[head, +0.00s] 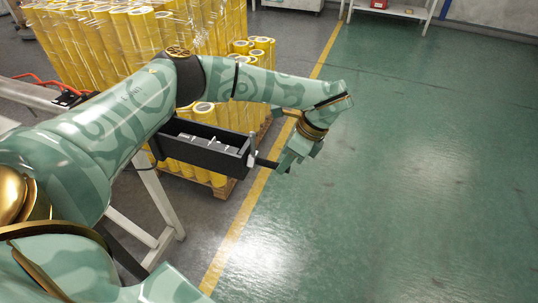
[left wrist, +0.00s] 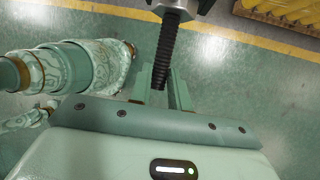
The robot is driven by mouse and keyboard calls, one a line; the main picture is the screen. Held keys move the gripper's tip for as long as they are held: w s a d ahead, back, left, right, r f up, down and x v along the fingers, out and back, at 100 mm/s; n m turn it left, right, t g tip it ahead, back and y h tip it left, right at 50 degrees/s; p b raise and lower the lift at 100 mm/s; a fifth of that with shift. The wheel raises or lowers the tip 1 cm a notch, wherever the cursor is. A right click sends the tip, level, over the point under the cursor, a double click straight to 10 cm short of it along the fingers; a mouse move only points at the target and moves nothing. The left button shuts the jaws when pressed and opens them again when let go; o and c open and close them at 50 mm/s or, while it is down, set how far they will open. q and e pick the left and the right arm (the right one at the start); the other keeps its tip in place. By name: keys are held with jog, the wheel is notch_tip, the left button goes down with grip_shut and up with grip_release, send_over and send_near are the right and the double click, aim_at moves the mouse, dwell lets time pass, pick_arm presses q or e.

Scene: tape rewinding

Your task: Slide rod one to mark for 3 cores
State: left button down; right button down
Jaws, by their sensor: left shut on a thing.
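A dark threaded rod (left wrist: 166,50) runs down in the left wrist view from a black and grey fitting (left wrist: 183,8) to between my left gripper's fingers. My left gripper (left wrist: 167,90) is shut on the rod near its free end. In the head view, a short stub of the rod (head: 266,163) sticks out of the end of a long black trough (head: 200,155), and my left gripper (head: 283,163) is at its right end. Grey parts lie inside the trough. I cannot make out any mark or number on the rod. My right gripper is not in view.
Pallets of yellow rolls (head: 110,45) stand behind and below the trough. A grey metal frame leg (head: 160,205) is at the left. A yellow floor line (head: 250,210) runs past. The green floor (head: 430,150) to the right is clear.

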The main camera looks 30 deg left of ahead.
pick_arm(q)
jog(key=d, duration=0.2)
jog(key=w+d, duration=0.1)
jog(key=d, duration=0.1)
jog(key=shift+w+d, duration=0.1)
jog(key=shift+d, duration=0.2)
jog(key=c, duration=1.3)
grip_release()
jog(key=p+v, duration=0.1)
jog(key=v, duration=1.5)
jog(key=shift+d, duration=0.15)
